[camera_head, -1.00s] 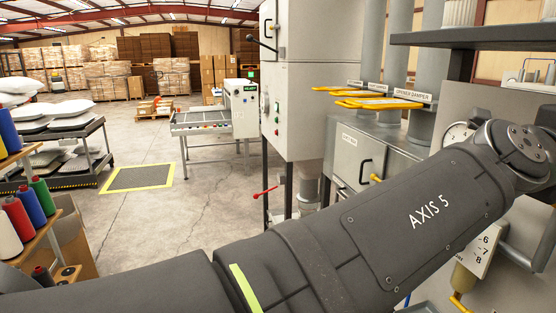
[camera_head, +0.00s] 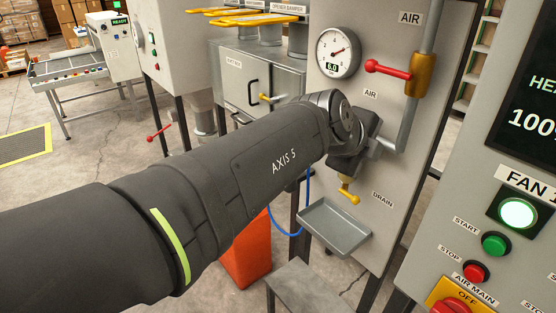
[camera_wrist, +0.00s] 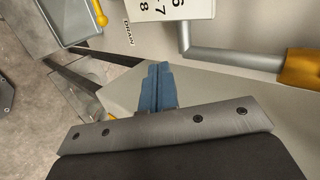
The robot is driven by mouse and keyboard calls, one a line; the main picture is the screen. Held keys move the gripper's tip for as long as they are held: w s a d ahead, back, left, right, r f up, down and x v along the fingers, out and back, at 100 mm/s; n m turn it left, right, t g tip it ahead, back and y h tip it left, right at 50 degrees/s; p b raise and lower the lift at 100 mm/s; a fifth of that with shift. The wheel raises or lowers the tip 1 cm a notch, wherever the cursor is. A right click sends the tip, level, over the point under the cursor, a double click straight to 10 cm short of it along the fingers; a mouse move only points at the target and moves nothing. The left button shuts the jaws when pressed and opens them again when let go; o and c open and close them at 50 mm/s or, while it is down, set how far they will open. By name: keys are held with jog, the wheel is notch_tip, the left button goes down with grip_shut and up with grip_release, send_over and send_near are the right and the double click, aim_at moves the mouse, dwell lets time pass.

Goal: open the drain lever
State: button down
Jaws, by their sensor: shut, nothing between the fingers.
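The drain lever (camera_head: 348,190) is a small yellow handle at the bottom of a filter bowl on the grey air panel (camera_head: 390,235), left of the DRAIN label. My wrist hides the bowl above it in the head view. In the wrist view the yellow lever (camera_wrist: 100,12) shows at the top left edge, partly cut off, near the DRAIN label. My gripper (camera_wrist: 159,70) has blue fingers that are shut and empty. It is apart from the lever, which lies up and left of the fingertips. In the head view my wrist hides the fingers.
A grey tray (camera_head: 335,230) sticks out below the lever. A pressure gauge (camera_head: 338,52) and a red-handled air valve (camera_head: 390,68) on a grey pipe are above. A control panel (camera_head: 480,215) with buttons stands at the right. An orange bin (camera_head: 246,250) is below my arm.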

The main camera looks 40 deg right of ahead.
jog(key=w+a+f+y, duration=0.2)
jog(key=a+f+y, duration=0.1)
jog(key=f, duration=0.4)
jog(key=shift+w+a+f+n+t, duration=0.3)
jog(key=shift+w+a+f+n, duration=0.1)
jog(key=shift+a, duration=0.2)
send_near(354, 201)
jog(key=s+x, duration=0.1)
jog(key=x, duration=0.4)
jog(key=shift+w+d+f, duration=0.55)
jog(key=shift+w+f, duration=0.05)
